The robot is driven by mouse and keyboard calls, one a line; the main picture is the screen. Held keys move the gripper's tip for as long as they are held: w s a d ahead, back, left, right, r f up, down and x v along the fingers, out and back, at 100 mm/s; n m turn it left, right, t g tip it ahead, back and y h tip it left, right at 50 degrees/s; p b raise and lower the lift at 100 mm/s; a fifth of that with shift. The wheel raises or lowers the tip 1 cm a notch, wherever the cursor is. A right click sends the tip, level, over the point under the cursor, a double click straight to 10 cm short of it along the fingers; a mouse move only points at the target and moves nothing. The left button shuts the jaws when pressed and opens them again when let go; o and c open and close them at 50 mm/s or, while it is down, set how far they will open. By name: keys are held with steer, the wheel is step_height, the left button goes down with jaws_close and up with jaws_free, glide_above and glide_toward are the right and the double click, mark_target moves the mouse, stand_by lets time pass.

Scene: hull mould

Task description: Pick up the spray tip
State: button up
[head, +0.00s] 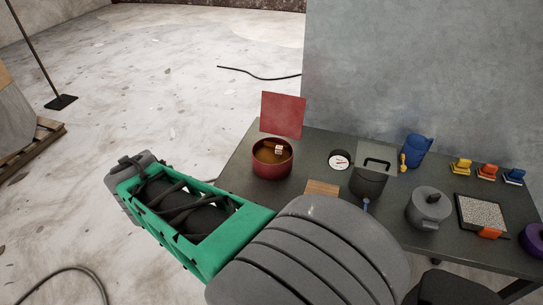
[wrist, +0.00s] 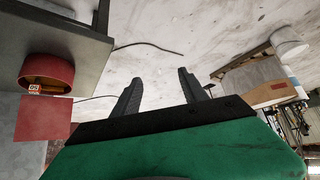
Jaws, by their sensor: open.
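My gripper (wrist: 158,82) is open in the wrist view, with its two dark fingers apart and nothing between them. They are over open floor, away from the table. In the head view my arm reaches left of the table, and the fingers cannot be made out. I cannot say for sure which thing is the spray tip. A small item with a pale, patterned face (head: 279,149) is at the red pot (head: 272,171); it also shows in the wrist view (wrist: 34,88). A small blue item (head: 366,204) lies near the dark lidded container (head: 368,182), partly hidden.
The dark table (head: 318,150) also holds a red panel (head: 283,115), a round gauge (head: 339,160), a blue jug (head: 415,150), a grey lidded pot (head: 428,208), a tray of pale grains (head: 482,213) and several coloured clips. A grey wall stands behind it. Floor at left is mostly clear.

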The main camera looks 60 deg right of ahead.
steer(key=s+d+f+m+h+b, duration=0.1)
steer(key=d+f+m+h, duration=0.1)
steer(key=d+f, duration=0.35)
steer(key=s+d+f+m+h+b, duration=0.1)
steer(key=d+f+m+h+b, duration=0.1)
steer(key=d, duration=0.7)
steer(key=m+g+h+b, duration=0.2)
steer(key=m+h+b, duration=0.3)
steer(key=h, duration=0.4)
glide_toward(279, 151)
steer(key=w+d+n, duration=0.1)
steer(key=d, duration=0.3)
steer(key=p+x, duration=0.2)
steer(key=x, duration=0.4)
steer(key=shift+d+f, duration=0.1)
steer(key=shift+d, duration=0.05)
steer(key=shift+w+d+f, duration=0.1)
steer(key=shift+w+d, duration=0.1)
steer(key=shift+d, duration=0.2)
steer(key=shift+c, duration=0.3)
jaws_close()
